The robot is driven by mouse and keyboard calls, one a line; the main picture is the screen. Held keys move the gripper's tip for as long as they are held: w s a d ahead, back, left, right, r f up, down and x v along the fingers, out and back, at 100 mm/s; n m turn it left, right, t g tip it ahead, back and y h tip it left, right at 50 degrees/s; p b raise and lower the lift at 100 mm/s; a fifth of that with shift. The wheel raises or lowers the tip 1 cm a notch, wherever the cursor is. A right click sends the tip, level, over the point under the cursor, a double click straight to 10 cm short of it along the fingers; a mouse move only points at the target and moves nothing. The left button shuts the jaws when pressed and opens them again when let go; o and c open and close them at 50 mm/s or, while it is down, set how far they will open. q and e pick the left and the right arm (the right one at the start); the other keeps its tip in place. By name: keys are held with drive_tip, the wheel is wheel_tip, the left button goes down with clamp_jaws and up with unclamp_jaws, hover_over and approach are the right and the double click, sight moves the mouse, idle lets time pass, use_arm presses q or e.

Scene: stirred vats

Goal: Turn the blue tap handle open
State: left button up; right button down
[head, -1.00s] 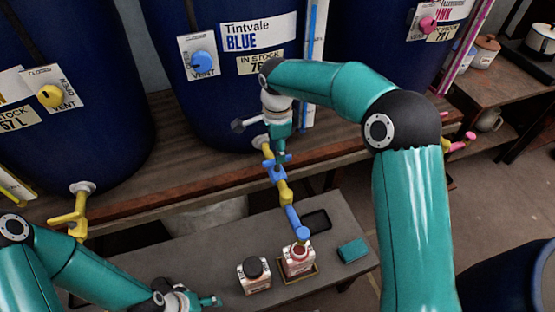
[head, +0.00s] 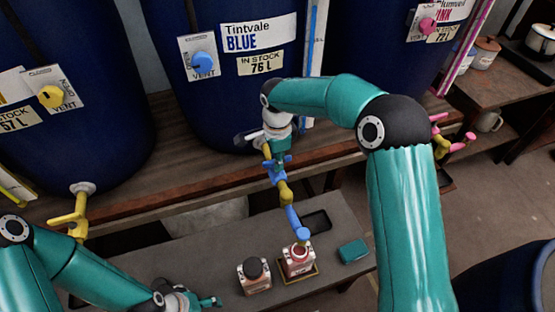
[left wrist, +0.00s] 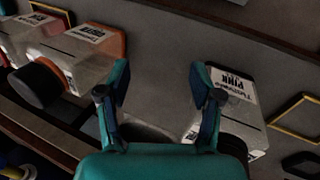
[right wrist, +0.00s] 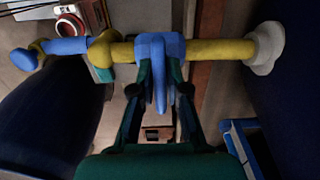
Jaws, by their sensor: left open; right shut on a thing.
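The blue tap (head: 275,172) comes off the Tintvale blue vat (head: 215,105) on a yellow pipe, with a blue spout (head: 296,222) pointing down. Its blue handle (right wrist: 158,75) stands between my right fingers in the right wrist view. My right gripper (head: 276,150) is shut on this handle, with the fingers along both its sides. The arm partly hides the handle in the head view. My left gripper (left wrist: 162,90) is open and empty, above the bench near labelled jars; its tip shows low in the head view (head: 212,301).
An open jar (head: 298,264) stands on a small tray under the spout. A black-capped jar (head: 254,278) is beside it. A teal block (head: 353,251) and a dark tray (head: 316,220) lie on the grey bench. A yellow tap (head: 76,215) is at left.

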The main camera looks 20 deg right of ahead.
drive_tip(key=shift+n, duration=0.3)
drive_tip(key=n, duration=0.8)
drive_tip(key=shift+w+r, duration=0.1)
drive_tip(key=n, duration=0.9)
drive_tip(key=shift+p, duration=0.3)
drive_tip(key=shift+n, duration=0.3)
drive_tip(key=c, duration=1.2)
unclamp_jaws()
drive_tip(key=shift+o, duration=0.2)
